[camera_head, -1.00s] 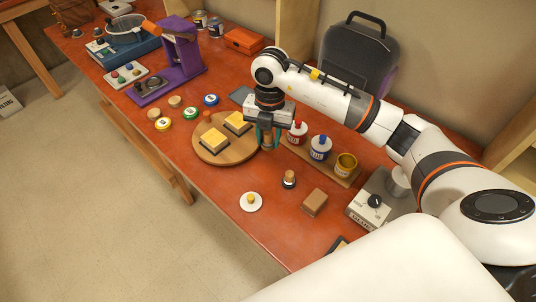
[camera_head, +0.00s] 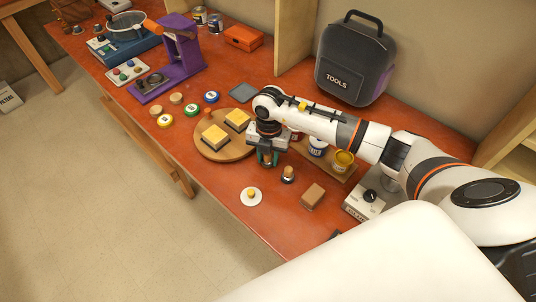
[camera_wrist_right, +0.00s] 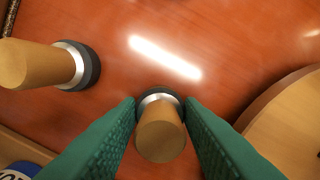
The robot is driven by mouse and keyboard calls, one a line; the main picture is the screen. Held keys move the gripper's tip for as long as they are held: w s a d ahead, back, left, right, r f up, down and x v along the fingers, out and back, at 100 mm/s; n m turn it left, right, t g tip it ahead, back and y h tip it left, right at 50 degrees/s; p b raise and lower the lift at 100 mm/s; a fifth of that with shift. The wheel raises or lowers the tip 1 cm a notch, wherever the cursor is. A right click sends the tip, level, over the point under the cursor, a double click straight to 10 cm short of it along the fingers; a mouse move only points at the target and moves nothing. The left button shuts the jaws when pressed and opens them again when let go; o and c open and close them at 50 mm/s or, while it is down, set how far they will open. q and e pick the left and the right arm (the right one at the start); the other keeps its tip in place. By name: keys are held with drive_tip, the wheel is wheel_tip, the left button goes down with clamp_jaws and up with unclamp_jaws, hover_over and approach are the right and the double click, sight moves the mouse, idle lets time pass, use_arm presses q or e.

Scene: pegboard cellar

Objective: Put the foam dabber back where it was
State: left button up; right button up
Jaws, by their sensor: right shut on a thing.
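My right gripper (camera_head: 268,158) is shut on a foam dabber, which shows in the right wrist view (camera_wrist_right: 160,136) with a wooden handle, silver collar and dark base. The teal fingers press on both sides of it. In the head view the fingers mostly hide it, and I cannot tell whether its base touches the table. A second, similar dabber (camera_head: 288,174) stands upright on the table just right of the gripper; it also shows at the left of the right wrist view (camera_wrist_right: 40,65). My left gripper is not in view.
A round wooden board (camera_head: 217,155) with two yellow-topped blocks lies left of the gripper. A rack of jars (camera_head: 335,172) stands to the right. A white disc with a yellow knob (camera_head: 251,197) and a brown block (camera_head: 313,197) lie nearer the front. Red table shows between them.

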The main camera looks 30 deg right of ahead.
drive_tip(key=o, duration=0.9)
drive_tip(key=shift+r, duration=0.4)
drive_tip(key=r+b, duration=0.1)
drive_tip(key=r, duration=0.2)
drive_tip(key=r+b, duration=0.1)
drive_tip(key=r, duration=0.3)
drive_tip(key=r+b, duration=0.1)
drive_tip(key=r, duration=0.2)
drive_tip(key=shift+w+d+r, duration=0.25)
drive_tip(key=shift+w+d, duration=0.05)
drive_tip(key=shift+w, duration=0.05)
drive_tip(key=shift+r, duration=0.45)
drive_tip(key=shift+f, duration=0.1)
